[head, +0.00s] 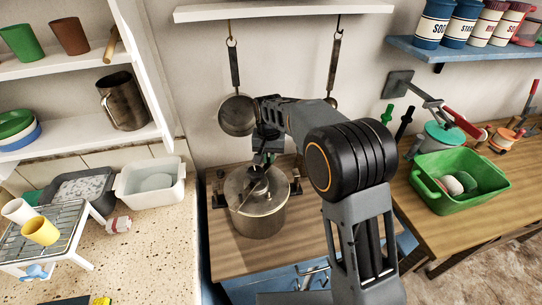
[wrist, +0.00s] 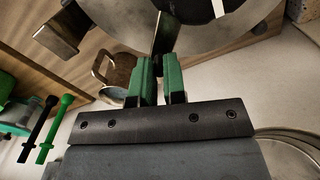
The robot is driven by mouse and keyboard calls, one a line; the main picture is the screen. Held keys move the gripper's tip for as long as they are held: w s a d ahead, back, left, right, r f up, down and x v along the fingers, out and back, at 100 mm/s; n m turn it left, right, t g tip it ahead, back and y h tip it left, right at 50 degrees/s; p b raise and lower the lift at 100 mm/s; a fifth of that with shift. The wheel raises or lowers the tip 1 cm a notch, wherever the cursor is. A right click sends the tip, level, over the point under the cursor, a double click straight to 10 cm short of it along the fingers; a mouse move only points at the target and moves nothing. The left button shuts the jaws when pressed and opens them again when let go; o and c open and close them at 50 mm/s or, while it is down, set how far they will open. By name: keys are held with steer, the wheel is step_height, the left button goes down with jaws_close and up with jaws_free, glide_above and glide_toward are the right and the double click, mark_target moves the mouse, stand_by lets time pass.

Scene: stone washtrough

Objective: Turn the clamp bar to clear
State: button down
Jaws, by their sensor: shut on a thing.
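A metal pot (head: 259,222) with a lid stands on the wooden counter in the head view. The dark clamp bar (head: 256,184) lies over its lid. My gripper (head: 264,160) reaches down onto the bar from above. In the wrist view my green-padded fingers (wrist: 160,65) are shut on the dark end of the clamp bar (wrist: 161,34). The lid (wrist: 192,38) fills the top of that view. Dark brackets stand at the pot's left (head: 219,190) and right (head: 295,183). The fingers and arm hide part of the bar, so its exact angle is hard to tell.
Two pans (head: 237,115) hang on the wall behind the pot. A white basin (head: 150,186) and a wire rack (head: 50,235) stand on the left counter. A green tub (head: 462,197) stands on the right counter. Bare wood (head: 235,265) lies in front of the pot.

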stand_by(0.4)
steer(key=c, duration=1.2)
jaws_free()
steer(key=shift+r, duration=0.1)
step_height(320, 180, up, 14)
steer(key=shift+f, duration=0.15)
